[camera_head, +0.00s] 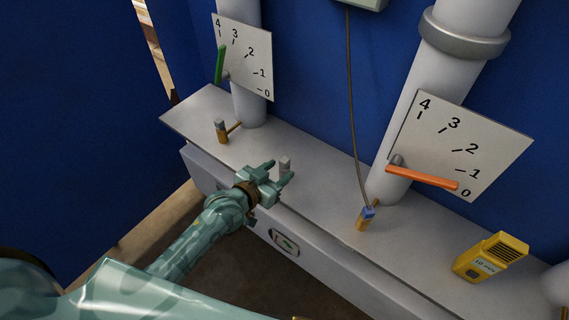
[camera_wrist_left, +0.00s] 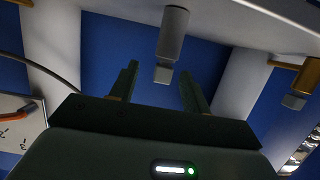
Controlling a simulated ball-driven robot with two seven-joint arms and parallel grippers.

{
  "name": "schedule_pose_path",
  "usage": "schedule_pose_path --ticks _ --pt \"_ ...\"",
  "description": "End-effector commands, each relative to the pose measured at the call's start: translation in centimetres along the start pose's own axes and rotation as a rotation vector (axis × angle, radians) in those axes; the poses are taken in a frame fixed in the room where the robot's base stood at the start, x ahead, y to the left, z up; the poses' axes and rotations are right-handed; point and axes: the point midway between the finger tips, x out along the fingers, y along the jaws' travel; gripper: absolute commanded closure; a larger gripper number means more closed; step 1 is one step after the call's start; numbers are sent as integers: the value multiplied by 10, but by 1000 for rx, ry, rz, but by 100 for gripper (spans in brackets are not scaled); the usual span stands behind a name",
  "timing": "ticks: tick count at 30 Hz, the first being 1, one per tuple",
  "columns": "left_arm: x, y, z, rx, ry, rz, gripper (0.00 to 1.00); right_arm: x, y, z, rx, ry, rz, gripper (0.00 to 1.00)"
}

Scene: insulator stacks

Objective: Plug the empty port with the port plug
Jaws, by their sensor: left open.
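The port plug (camera_head: 285,164) looks like a small grey cylinder with a narrower top, standing upright on the pale ledge. In the left wrist view, which is upside down, the plug (camera_wrist_left: 173,35) hangs from the ledge, its narrow end between the finger lines. My left gripper (camera_head: 281,170) is open at the plug, fingers pointing toward it; it also shows in the wrist view (camera_wrist_left: 158,72). I see no contact. A brass port (camera_head: 222,134) with a grey top stands left on the ledge; it also shows in the wrist view (camera_wrist_left: 308,76). Whether it is empty is unclear. My right gripper is not in view.
A second brass port (camera_head: 362,222) holds a blue connector (camera_head: 368,212) with a hanging cable. Two white gauge plates (camera_head: 245,60) (camera_head: 490,140) sit by the pipes. A yellow device (camera_head: 489,257) stands at the right of the ledge (camera_head: 320,195).

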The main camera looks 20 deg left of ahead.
Motion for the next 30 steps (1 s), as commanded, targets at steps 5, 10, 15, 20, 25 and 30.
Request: schedule_pose_path --ticks 5,10,15,20,25,30 --pt "14 -1 -1 1 0 0 53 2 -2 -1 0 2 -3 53" --pt "41 -7 -3 1 1 -1 53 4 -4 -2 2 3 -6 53" --pt "60 -7 -2 1 0 -1 53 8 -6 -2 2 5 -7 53" --pt "62 -7 -3 1 0 -1 53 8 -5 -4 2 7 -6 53" --pt "61 -7 -3 1 0 -1 80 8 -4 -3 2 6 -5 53" --pt "61 -8 -3 1 0 -1 100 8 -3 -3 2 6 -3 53"
